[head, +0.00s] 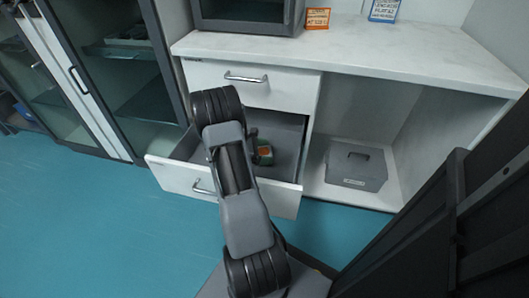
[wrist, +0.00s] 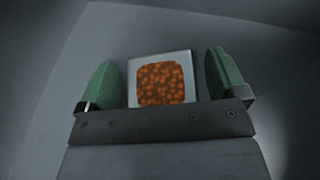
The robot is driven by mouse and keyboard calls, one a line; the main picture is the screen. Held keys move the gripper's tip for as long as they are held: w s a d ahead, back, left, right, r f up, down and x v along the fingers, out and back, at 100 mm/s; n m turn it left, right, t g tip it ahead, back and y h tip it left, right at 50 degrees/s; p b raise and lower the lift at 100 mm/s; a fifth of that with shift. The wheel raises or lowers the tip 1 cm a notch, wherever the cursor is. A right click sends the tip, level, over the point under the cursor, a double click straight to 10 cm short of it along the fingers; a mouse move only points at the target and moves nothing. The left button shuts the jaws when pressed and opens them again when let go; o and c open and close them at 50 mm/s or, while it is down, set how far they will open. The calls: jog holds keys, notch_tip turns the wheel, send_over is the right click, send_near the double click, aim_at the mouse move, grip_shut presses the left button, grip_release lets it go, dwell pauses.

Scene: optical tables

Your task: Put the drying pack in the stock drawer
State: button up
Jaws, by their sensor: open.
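The drying pack (wrist: 160,82) is a pale square packet with an orange beaded window. In the wrist view it lies between the two green fingers of my gripper (wrist: 162,68), which stand apart with a gap on each side of it. Around it is the grey inside of the stock drawer (wrist: 45,85). In the head view the lower drawer (head: 281,196) is pulled out, and my gripper (head: 264,153) is down inside it, with a bit of green and orange showing. My arm hides much of the drawer and gripper.
The upper drawer (head: 246,77) is shut above the open one. A grey lidded box (head: 356,167) sits in the open bay at right. The white counter (head: 400,45) carries a dark appliance (head: 246,15) and two small cards. A glass cabinet (head: 120,80) stands at left.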

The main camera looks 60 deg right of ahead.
jog(key=shift+r, duration=0.3)
jog(key=p+v, duration=0.4)
jog(key=v, duration=0.8)
jog(key=shift+f, duration=0.2)
jog(key=shift+r, duration=0.1)
jog(key=a+r+m+t+y+p, duration=0.1)
jog(key=a+r+t+p, duration=0.1)
jog(key=a+r+p, duration=0.45)
jog(key=a+r+m+t+y+p, duration=0.1)
jog(key=a+r+m+t+p, duration=0.15)
jog(key=r, duration=0.75)
jog(key=a+r+t+y+p, duration=0.1)
jog(key=a+r+t+p, duration=0.1)
jog(key=a+r+p, duration=0.5)
jog(key=s+a+r+m+t+y+p, duration=0.2)
jog(key=a+r+t+y+p, duration=0.1)
jog(key=a+r+p, duration=0.3)
jog(key=s+a+r+m+t+y+p, duration=0.2)
jog(key=a+r+p, duration=0.4)
jog(key=a+r, duration=0.4)
notch_tip(320, 180, up, 5)
jog(key=shift+s+r+t+y+p, duration=0.25)
jog(key=shift+s+t+y+p, duration=0.15)
jog(key=shift+s+t, duration=0.6)
jog(key=shift+w+m, duration=0.2)
jog(key=shift+m, duration=0.05)
